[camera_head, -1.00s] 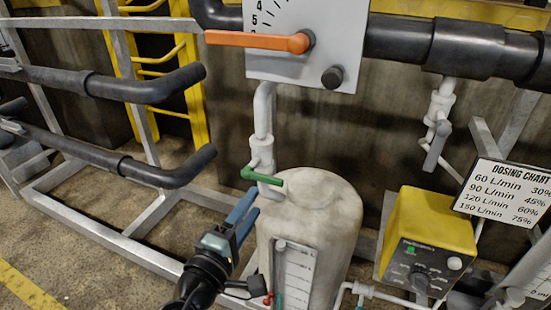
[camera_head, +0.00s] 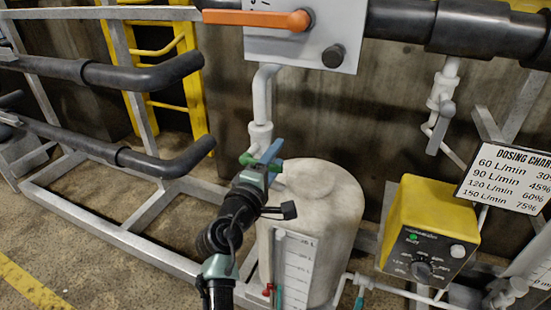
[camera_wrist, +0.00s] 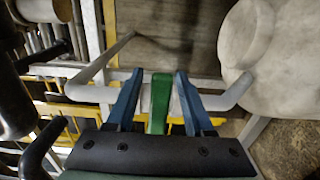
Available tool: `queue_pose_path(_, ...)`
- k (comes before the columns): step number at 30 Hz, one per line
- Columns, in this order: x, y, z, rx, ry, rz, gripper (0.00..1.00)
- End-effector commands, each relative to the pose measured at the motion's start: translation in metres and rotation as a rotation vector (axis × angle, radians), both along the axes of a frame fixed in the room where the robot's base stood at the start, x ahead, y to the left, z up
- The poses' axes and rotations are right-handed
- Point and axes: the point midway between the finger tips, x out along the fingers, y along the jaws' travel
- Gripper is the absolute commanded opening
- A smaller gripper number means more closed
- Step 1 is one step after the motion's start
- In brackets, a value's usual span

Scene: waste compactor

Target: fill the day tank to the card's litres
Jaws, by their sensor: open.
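The day tank (camera_head: 330,200) is a pale upright cylinder in the middle of the head view. Its scaled level gauge (camera_head: 297,262) is on the front; I cannot make out a level. A green valve handle (camera_head: 246,160) sits on the white fill pipe (camera_head: 261,100) above the tank's left side. My gripper (camera_head: 270,151) is at this handle with its blue fingers open. In the wrist view the green handle (camera_wrist: 160,102) lies between the two fingers (camera_wrist: 159,85), with gaps on both sides. The valve body is partly hidden behind my gripper.
A yellow dosing pump (camera_head: 437,215) and a Dosing Chart card (camera_head: 510,180) are at right. A small red valve handle (camera_head: 268,290) is low by the gauge. Black bent pipes (camera_head: 140,75) project from the left.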

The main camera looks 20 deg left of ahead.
Motion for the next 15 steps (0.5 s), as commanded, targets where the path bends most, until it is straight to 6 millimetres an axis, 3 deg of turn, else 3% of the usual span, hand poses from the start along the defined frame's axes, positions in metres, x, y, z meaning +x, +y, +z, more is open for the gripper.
queue_pose_path(3, -0.0001, 0.0, 0.0002, 0.0, 0.0, 0.0, 0.51)
queue_pose_path(12, -0.0004, 0.0001, 0.0003, 0.0, -0.001, 0.0, 0.0)
queue_pose_path(15, -0.0004, 0.0002, 0.0003, 0.0, -0.001, 0.0, 0.0)
